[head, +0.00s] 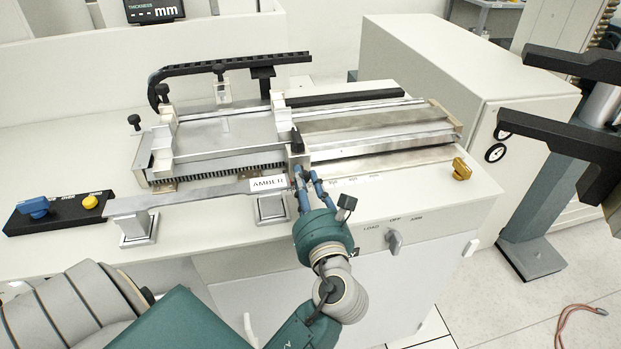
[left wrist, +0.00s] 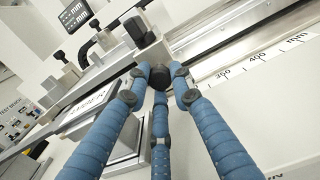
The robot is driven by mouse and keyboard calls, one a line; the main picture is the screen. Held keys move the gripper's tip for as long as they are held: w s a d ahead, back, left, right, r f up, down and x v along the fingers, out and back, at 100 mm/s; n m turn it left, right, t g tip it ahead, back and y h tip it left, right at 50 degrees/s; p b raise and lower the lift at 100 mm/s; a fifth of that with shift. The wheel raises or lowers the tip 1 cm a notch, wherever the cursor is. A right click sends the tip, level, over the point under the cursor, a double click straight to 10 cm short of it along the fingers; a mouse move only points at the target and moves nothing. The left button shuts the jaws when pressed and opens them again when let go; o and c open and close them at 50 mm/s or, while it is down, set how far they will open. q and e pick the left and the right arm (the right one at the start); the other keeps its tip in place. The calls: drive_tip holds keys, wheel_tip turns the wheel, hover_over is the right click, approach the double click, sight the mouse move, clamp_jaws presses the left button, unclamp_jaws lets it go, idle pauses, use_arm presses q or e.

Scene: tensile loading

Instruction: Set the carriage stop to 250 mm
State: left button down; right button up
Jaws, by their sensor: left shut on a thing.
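The carriage stop (head: 297,158) is a light metal block on the front rail of the long bench fixture, near the rail's middle. In the left wrist view the block (left wrist: 152,48) has a dark round knob (left wrist: 160,76) on its front. My left gripper (head: 307,176) has its blue fingers closed around this knob; its fingers also fill the left wrist view (left wrist: 160,95). A printed scale (left wrist: 255,62) with 300, 400 and mm runs to the right of the stop. The stop's exact reading is hidden by the fingers. My right gripper is out of view.
A label plate (head: 268,184) stands just left of my gripper. A black panel (head: 65,212) with a blue and a yellow knob lies at the far left. A yellow knob (head: 461,169) sits at the bench's right end. The rail's right part is clear.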

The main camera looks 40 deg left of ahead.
use_arm(q)
drive_tip(key=c, duration=1.7)
unclamp_jaws()
drive_tip(key=shift+s+a, duration=0.1)
drive_tip(key=shift+a, duration=0.1)
drive_tip(key=shift+c, duration=0.2)
drive_tip(key=shift+o, duration=1.1)
drive_tip(key=shift+s+a, duration=0.15)
drive_tip(key=shift+d+f, duration=0.1)
drive_tip(key=shift+d, duration=0.3)
drive_tip(key=v, duration=0.7)
drive_tip(key=shift+s+a, duration=0.1)
drive_tip(key=shift+a, duration=0.05)
